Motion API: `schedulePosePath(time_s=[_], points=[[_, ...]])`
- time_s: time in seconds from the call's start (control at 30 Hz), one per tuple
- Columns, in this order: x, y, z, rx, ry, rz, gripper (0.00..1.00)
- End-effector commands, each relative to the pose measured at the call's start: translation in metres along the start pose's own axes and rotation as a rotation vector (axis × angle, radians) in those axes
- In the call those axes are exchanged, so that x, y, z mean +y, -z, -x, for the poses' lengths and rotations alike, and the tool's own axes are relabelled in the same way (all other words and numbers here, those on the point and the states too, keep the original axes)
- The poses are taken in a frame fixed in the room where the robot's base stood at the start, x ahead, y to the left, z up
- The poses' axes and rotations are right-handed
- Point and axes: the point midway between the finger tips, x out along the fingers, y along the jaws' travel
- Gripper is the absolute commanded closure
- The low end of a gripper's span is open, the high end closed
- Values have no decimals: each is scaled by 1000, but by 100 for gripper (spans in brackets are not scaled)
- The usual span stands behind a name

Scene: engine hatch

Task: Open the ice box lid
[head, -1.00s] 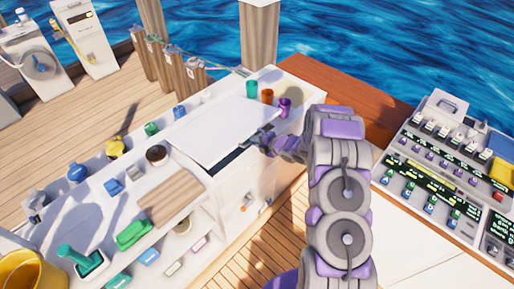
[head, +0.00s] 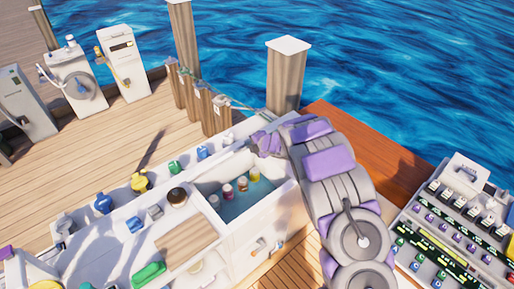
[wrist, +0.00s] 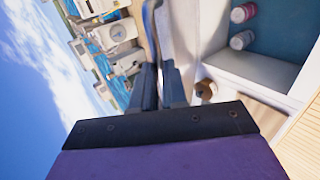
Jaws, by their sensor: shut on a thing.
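The ice box (head: 262,205) is a white-walled well in the boat's counter, and its inside now shows teal water with several drink cans (head: 241,184). Its white lid (head: 228,161) is raised and seen nearly edge-on along the far side of the opening. My gripper (head: 262,145) is at the lid's upper right end, shut on its edge. In the wrist view the gripper (wrist: 163,75) has its fingers closed around the lid's edge (wrist: 179,38), with the open box and two cans (wrist: 241,26) to the right. The fingers partly hide the grip.
A wooden board (head: 188,240) lies beside the box opening. A wooden piling (head: 285,85) rises behind my gripper.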

Motion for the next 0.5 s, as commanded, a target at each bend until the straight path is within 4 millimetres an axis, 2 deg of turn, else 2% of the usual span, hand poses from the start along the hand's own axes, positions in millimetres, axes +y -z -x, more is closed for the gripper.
schedulePosePath(time_s=[0.03, 0.2, 0.5], points=[[12, -3, 3, -7, -1, -8, 100], [36, 2, -3, -4, -3, -7, 100], [64, 4, -16, -6, -2, -7, 100]])
